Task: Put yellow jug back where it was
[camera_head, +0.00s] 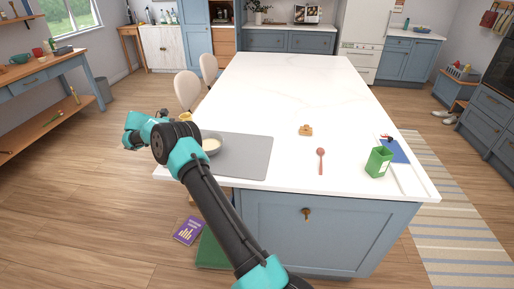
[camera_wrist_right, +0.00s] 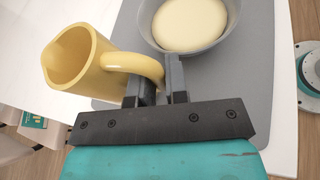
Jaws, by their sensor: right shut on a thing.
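The yellow jug (camera_wrist_right: 82,62) is in my right gripper (camera_wrist_right: 158,72). In the right wrist view the fingers are shut on its handle, and its open mouth faces the camera. In the head view only a small yellow part of the jug (camera_head: 186,117) shows behind my right arm, near the left edge of the white counter. My arm hides the rest there, including the right gripper. I cannot tell whether the jug touches the surface below. My left gripper is not in view.
A grey bowl (camera_wrist_right: 152,34) with pale contents stands on a grey mat (camera_head: 250,155), close to the jug. A wooden item (camera_head: 305,130), a red spoon (camera_head: 320,162) and a green box (camera_head: 378,162) are further right. The counter's far middle is clear. Chairs (camera_head: 188,90) stand left.

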